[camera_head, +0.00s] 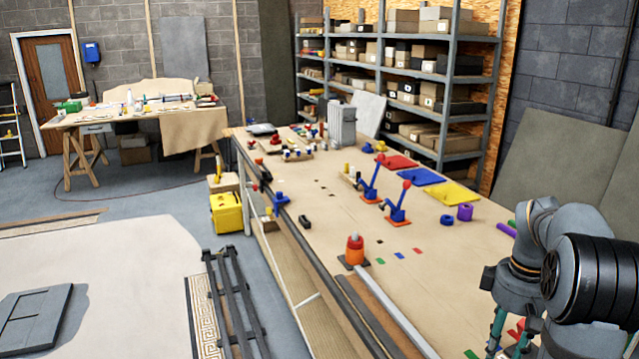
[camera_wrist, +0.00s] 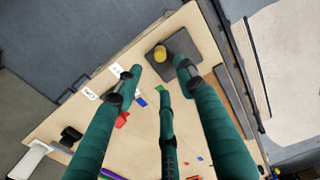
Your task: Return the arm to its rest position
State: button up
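My arm (camera_head: 560,255) stands at the right edge of the head view, over the near right part of the workbench (camera_head: 330,215). My gripper (camera_head: 512,340) hangs at its end with teal fingers pointing down, partly cut off by the frame's lower edge. In the wrist view my gripper (camera_wrist: 158,80) shows three teal fingers with dark joints, spread apart. Nothing is held between them. The bench top lies beyond the fingertips, with a dark square plate (camera_wrist: 185,45) and a yellow round piece (camera_wrist: 160,53) on it. No marker of a rest position shows.
Shelves (camera_head: 440,75) stand behind.

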notch_tip(320, 180, down, 12)
jog(key=shift+s+a+f, duration=0.1)
jog(key=shift+a+m+b, duration=0.15)
jog(key=shift+m+b, duration=0.15)
jog(key=shift+m, duration=0.5)
jog(key=m, duration=0.1)
jog(key=a+m, duration=0.1)
jog(key=m, duration=0.1)
jog(key=shift+s+a+b, duration=0.25)
jog(key=shift+s+b, duration=0.05)
jog(key=shift+s, duration=0.05)
jog(key=shift+a+m, duration=0.2)
jog(key=shift+m, duration=0.5)
jog(key=shift+a+m, duration=0.2)
jog(key=shift+m, duration=0.5)
